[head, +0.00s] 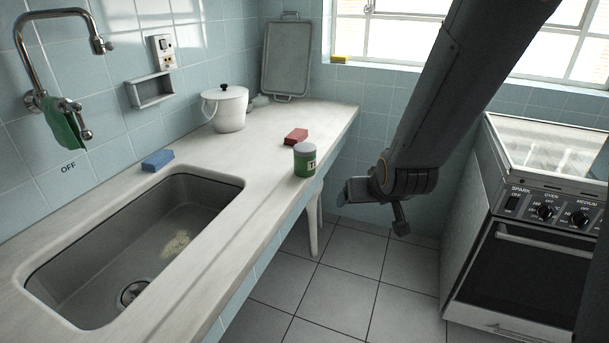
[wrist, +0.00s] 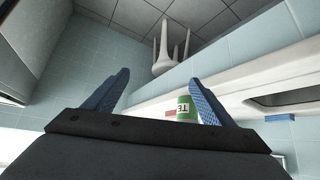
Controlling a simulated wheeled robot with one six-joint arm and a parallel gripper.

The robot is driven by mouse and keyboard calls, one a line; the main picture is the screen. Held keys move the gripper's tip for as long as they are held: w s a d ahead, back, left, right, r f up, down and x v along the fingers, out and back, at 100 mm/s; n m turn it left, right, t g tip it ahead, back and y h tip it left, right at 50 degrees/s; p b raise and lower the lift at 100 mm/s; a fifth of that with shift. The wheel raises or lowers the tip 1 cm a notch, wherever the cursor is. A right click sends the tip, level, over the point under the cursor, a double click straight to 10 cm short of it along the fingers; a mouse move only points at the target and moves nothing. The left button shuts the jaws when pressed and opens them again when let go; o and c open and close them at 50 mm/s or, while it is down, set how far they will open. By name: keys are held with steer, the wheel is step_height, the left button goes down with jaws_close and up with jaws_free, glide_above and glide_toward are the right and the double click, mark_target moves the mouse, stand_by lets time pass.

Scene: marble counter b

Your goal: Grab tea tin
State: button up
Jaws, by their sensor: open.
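The tea tin (head: 305,160) is a green can with a pale lid and a white label with dark letters. It stands upright near the front edge of the marble counter (head: 260,150). My gripper (head: 375,208) is open and empty, to the right of the tin and off the counter's edge, over the floor. In the wrist view my gripper (wrist: 163,90) shows two blue fingers spread wide. The tin (wrist: 184,110) appears beyond them, close beside the right finger, which partly covers it. The tin and the fingers look apart.
A red block (head: 296,136) lies just behind the tin. The sink (head: 140,240) is at left, a stove (head: 540,230) at right. A white stool (wrist: 170,50) stands beneath the counter.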

mark_target(308, 166)
steer(key=shift+w+a+f+n+t+y+b, duration=0.25)
steer(key=shift+w+a+f+t+y+b, duration=0.3)
steer(key=shift+w+a+t+b, duration=1.75)
steer(key=shift+w+a+f+n+t+y+b, duration=0.45)
steer(key=shift+w+a+b, duration=0.85)
steer(key=shift+w+a, duration=2.3)
steer(key=shift+w+a+f+n+t+y+b, duration=0.1)
steer(key=shift+w+a+f+t+y+b, duration=1)
steer(key=shift+w, duration=3.4)
steer(key=shift+a+r+t+h+b, duration=0.2)
steer(key=shift+r+t+h+b, duration=0.2)
steer(key=shift+r+t+b, duration=0.3)
steer(key=c, duration=1.3)
